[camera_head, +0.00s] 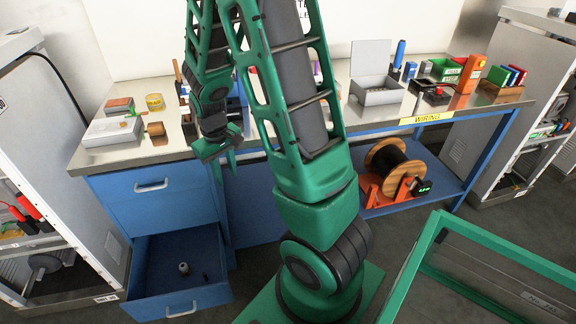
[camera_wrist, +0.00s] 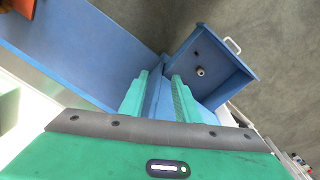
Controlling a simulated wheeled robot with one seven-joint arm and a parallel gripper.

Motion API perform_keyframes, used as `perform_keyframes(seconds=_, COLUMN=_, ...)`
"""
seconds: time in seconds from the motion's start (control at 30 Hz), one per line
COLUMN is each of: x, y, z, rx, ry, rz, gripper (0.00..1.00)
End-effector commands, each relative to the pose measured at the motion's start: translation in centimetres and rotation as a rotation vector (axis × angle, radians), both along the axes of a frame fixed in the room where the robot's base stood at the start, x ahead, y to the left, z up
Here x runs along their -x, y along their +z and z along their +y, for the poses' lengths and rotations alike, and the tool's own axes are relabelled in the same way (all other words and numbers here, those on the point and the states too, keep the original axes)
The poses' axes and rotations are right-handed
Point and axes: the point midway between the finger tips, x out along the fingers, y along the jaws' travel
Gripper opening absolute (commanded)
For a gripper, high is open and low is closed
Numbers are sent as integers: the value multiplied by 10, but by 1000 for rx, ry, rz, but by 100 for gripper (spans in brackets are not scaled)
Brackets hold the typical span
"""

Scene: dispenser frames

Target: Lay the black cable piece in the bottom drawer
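The bottom drawer (camera_head: 150,262) of the blue workbench is pulled open; it also shows in the wrist view (camera_wrist: 230,85). A small black piece (camera_head: 205,277), probably the black cable piece, lies on its floor, and it shows as a dark spot in the wrist view (camera_wrist: 196,55). A grey cylindrical part (camera_head: 184,268) stands beside it, apart from it. My gripper (camera_wrist: 160,74) is open, with nothing visible between its fingers. In the head view my gripper (camera_head: 230,160) hangs by the bench's front edge, above and right of the drawer.
The closed upper drawer (camera_head: 153,190) is above the open one. The bench top (camera_head: 95,155) holds a white case, a yellow tin, an open grey box (camera_head: 376,88) and several tools. A cable spool (camera_head: 388,165) stands on the lower shelf. A green frame (camera_head: 480,265) is at the right front.

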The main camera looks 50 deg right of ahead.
Motion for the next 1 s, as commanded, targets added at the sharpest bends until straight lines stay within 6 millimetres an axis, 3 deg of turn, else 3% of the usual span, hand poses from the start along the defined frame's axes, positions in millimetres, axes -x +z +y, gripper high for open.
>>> perform_keyframes(seconds=0.03, x=12, y=18, z=-6, rx=-1, ry=-30, rz=-6, gripper=29)
perform_keyframes(seconds=0.2, x=59, y=65, z=-20, rx=-10, ry=-124, rz=3, gripper=29)
perform_keyframes(seconds=0.5, x=154, y=126, z=-28, rx=-44, ry=-292, rz=16, gripper=29)
perform_keyframes(seconds=0.73, x=217, y=150, z=-21, rx=-78, ry=-397, rz=27, gripper=29)
perform_keyframes(seconds=0.9, x=239, y=155, z=-8, rx=-93, ry=-432, rz=32, gripper=29)
perform_keyframes(seconds=1.0, x=243, y=156, z=-7, rx=-94, ry=-439, rz=33, gripper=29)
